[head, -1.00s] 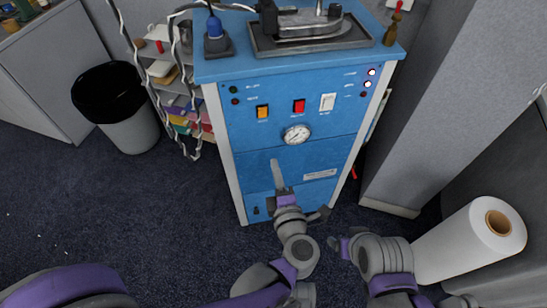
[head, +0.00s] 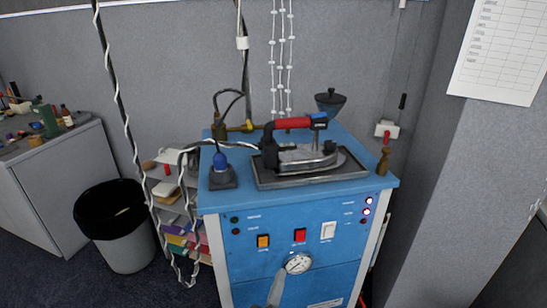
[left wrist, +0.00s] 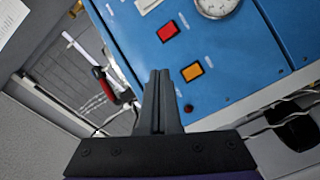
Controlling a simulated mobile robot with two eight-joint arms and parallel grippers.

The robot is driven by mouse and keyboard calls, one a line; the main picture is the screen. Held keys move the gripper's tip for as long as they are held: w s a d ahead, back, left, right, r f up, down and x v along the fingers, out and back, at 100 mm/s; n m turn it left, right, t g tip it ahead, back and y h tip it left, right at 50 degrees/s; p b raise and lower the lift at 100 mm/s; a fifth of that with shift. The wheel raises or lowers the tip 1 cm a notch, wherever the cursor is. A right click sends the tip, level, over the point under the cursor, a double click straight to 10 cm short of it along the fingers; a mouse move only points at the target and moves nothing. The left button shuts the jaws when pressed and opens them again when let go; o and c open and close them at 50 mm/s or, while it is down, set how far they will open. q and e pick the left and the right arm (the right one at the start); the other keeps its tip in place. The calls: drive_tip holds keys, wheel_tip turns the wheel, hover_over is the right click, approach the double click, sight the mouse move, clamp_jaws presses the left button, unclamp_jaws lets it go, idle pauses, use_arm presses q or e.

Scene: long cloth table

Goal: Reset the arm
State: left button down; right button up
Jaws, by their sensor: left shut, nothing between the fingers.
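My left gripper (head: 275,290) shows at the bottom edge of the head view, in front of the blue machine (head: 254,276), just below and left of its round gauge (head: 298,263). Only the finger part shows there. In the left wrist view its two fingers (left wrist: 160,78) are pressed together with nothing between them. Beyond them are the red switch (left wrist: 168,31) and the orange switch (left wrist: 192,71) on the blue panel. I cannot tell the gap to the panel exactly. My right gripper is not in view.
An iron (head: 300,155) with a red handle rests on a dark tray (head: 262,180) on the machine top. A black-lined bin (head: 127,252) stands left, beside a shelf with coloured items. Cables (head: 126,120) hang at the left. A grey partition (head: 440,215) stands close on the right.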

use_arm(q)
drive_tip(key=s+a+f+m+g+y, duration=0.2)
drive_tip(key=s+a+f+m+g, duration=0.4)
drive_tip(key=s+a, duration=0.35)
drive_tip(key=s+a+f+m+g+y, duration=0.3)
drive_tip(key=s+a+f+g, duration=0.3)
drive_tip(key=s+a+f, duration=0.3)
drive_tip(key=w+r+p, duration=0.3)
drive_tip(key=r+p, duration=0.9)
drive_tip(key=r, duration=0.2)
drive_tip(key=shift+a+r, duration=0.15)
drive_tip(key=shift+r, duration=0.15)
drive_tip(key=shift+s, duration=0.1)
